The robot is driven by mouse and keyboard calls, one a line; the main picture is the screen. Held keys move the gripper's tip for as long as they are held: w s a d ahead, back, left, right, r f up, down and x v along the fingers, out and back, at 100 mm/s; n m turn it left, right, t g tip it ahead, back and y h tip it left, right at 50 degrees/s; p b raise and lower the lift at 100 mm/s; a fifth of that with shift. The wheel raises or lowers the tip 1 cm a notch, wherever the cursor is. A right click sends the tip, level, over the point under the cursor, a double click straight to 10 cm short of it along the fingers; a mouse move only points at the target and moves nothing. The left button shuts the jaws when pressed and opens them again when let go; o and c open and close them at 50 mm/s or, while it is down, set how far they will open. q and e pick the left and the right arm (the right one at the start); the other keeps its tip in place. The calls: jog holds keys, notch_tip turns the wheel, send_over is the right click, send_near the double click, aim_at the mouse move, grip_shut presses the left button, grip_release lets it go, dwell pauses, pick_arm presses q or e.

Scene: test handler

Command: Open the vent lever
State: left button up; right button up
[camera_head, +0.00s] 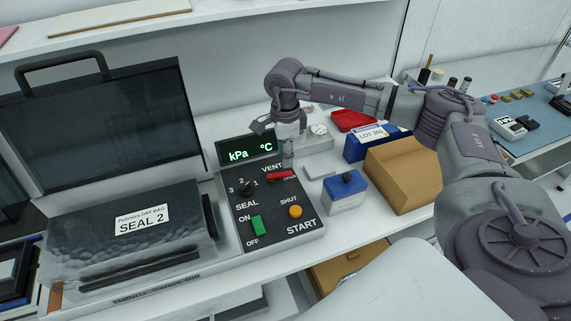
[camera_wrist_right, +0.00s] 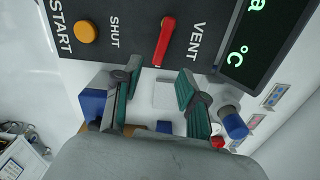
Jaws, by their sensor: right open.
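The vent lever (camera_head: 280,176) is a red handle on the black control panel (camera_head: 268,216), below the word VENT and above SHUT. It lies roughly crosswise, its free end toward the panel's right edge; small lettering there is hard to read. In the right wrist view the red lever (camera_wrist_right: 163,42) lies beyond the fingertips, between SHUT and VENT. My right gripper (camera_head: 287,150) points down above the panel's upper right side. In its wrist view the two green-padded fingers (camera_wrist_right: 160,82) are apart with nothing between them, and they look clear of the lever. My left gripper is not in view.
Left of the panel is a chamber with a raised dark lid (camera_head: 105,120) and a bag labelled SEAL 2 (camera_head: 140,220). A blue-topped box (camera_head: 346,192), a cardboard box (camera_head: 400,172), a blue LOT box (camera_head: 372,140) and a red tray (camera_head: 354,120) stand to the right.

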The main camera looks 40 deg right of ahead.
aim_at(286, 173)
notch_tip(286, 173, up, 6)
jog(key=shift+s, duration=0.1)
dwell(0.7)
